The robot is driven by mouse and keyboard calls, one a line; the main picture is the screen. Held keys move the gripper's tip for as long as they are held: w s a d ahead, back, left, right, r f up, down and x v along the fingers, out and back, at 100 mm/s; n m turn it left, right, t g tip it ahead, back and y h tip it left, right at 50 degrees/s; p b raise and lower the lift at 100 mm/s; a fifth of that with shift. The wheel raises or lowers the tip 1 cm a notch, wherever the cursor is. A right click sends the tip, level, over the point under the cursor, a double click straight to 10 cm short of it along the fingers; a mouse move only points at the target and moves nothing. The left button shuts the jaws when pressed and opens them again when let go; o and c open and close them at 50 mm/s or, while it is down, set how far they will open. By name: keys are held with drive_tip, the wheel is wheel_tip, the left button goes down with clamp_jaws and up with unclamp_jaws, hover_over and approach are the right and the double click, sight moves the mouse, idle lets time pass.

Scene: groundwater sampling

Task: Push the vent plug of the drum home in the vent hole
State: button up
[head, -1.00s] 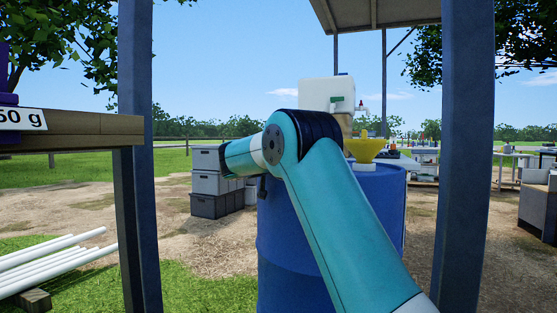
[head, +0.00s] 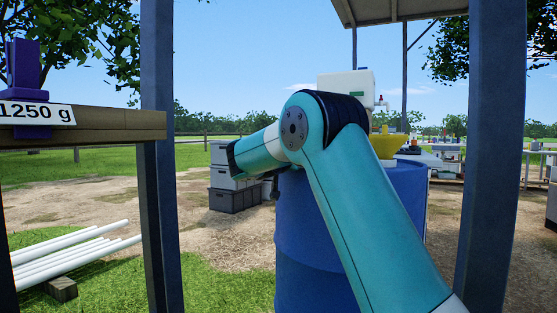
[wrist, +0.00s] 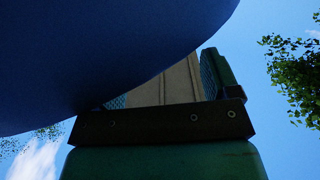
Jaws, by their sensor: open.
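The blue drum (head: 312,250) stands behind my arm in the head view, its upper part partly covered by the arm. I cannot make out the vent plug or vent hole in either view. In the wrist view a large dark blue curved surface (wrist: 100,55), apparently the drum, fills the upper left and covers part of one finger. My gripper (wrist: 165,82) is open beside it, with nothing seen held; whether it touches the drum I cannot tell. The gripper does not show clearly in the head view.
Dark posts stand left (head: 158,170) and right (head: 490,150). A wooden beam (head: 90,123) with a "1250 g" label (head: 38,113) juts in at left. Grey crates (head: 232,188) and white pipes (head: 75,250) lie on the left. A white tank (head: 345,84) shows beyond the drum.

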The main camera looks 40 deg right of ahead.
drive_tip(key=p+v, duration=0.1)
drive_tip(key=v, duration=1.2)
drive_tip(key=shift+p, duration=0.3)
drive_tip(key=shift+s+a, duration=0.1)
drive_tip(key=shift+a, duration=0.05)
